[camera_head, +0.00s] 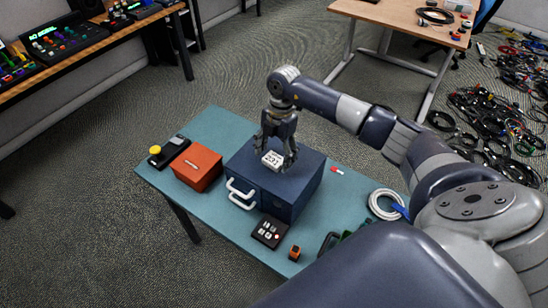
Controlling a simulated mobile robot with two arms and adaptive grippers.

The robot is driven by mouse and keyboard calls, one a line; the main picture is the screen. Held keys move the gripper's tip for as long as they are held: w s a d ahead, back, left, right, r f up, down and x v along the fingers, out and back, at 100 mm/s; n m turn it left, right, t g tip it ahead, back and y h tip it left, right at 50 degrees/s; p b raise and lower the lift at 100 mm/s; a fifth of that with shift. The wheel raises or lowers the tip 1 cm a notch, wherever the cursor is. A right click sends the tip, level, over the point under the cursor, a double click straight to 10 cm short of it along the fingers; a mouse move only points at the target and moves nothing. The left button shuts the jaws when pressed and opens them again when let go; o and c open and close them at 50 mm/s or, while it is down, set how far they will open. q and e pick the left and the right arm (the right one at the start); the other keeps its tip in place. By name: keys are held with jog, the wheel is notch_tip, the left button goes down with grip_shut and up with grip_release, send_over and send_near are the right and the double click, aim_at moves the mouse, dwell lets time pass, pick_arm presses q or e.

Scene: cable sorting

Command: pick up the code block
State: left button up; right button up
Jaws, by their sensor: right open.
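The code block (272,160) is a small white block with dark characters on its face. It sits on top of a dark blue box (266,197) with two white handles on its front. My right gripper (273,164) is above the box, pointing down, with its fingers open on either side of the code block. I cannot tell whether the fingers touch it. My left gripper is not in view.
The box stands on a teal table (205,127). An orange-red box (197,167), a black device with a yellow knob (156,150), a black button pad (270,231), a small orange item (294,253) and a white cable coil (387,204) lie around it. Tangled cables (495,110) cover the floor at right.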

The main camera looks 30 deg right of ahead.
jog(key=shift+f, duration=0.35)
jog(key=c, duration=1.1)
jog(key=shift+c, duration=0.2)
jog(key=shift+r, duration=0.15)
